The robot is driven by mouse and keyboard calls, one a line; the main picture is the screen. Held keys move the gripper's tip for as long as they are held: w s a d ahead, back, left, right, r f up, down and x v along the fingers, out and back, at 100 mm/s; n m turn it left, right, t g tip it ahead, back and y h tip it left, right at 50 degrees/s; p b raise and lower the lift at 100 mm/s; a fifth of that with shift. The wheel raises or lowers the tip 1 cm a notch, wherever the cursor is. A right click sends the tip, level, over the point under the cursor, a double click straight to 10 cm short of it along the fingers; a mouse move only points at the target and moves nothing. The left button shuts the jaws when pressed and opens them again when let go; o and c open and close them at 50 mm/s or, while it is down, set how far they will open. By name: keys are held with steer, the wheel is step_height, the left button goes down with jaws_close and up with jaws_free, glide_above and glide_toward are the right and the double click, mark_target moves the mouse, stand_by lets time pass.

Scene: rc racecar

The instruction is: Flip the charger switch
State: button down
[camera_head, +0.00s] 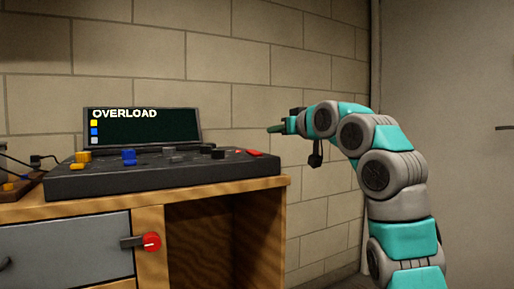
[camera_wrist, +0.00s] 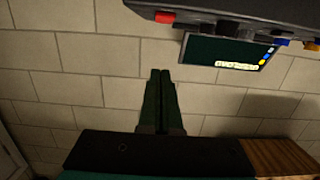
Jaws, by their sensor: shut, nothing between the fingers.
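A dark control console (camera_head: 70,186) stands on a wooden bench. It carries a yellow switch (camera_head: 84,156), a blue switch (camera_head: 129,156), smaller grey and black controls, and a red piece (camera_head: 250,152) near its right end. I cannot tell which one is the charger switch. A screen (camera_head: 150,130) behind the controls reads "OVERLOAD" above yellow, blue and white marks. My gripper (camera_head: 270,129) is shut and empty, above and right of the console's right end, apart from it. In the wrist view, its green fingers (camera_wrist: 160,73) are together, with the red piece (camera_wrist: 165,17) above them.
The wooden bench (camera_head: 150,205) has a grey drawer (camera_head: 65,245) and an open dark bay. A red-knobbed lever (camera_head: 152,242) sticks out on its front. A small wired box (camera_head: 18,188) is at the left. A block wall (camera_head: 320,60) stands behind. The space around my gripper is clear.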

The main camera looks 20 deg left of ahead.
steer(key=p, duration=0.4)
glide_above(257, 152)
steer(key=s, duration=0.1)
steer(key=shift+s+d+f, duration=0.1)
steer(key=shift+d+f, duration=0.25)
steer(key=shift+f, duration=0.1)
steer(key=shift+w+f+b, duration=0.15)
steer(key=shift+f+b, duration=0.25)
steer(key=shift+f, duration=0.25)
steer(key=shift+w+f+b, duration=0.15)
steer(key=shift+f+b, duration=0.2)
steer(key=shift+f, duration=0.25)
steer(key=shift+a+f+b, duration=0.15)
steer(key=shift+f+b, duration=0.25)
steer(key=shift+f, duration=0.5)
steer(key=shift+a+r+p, duration=0.1)
steer(key=shift+p, duration=0.35)
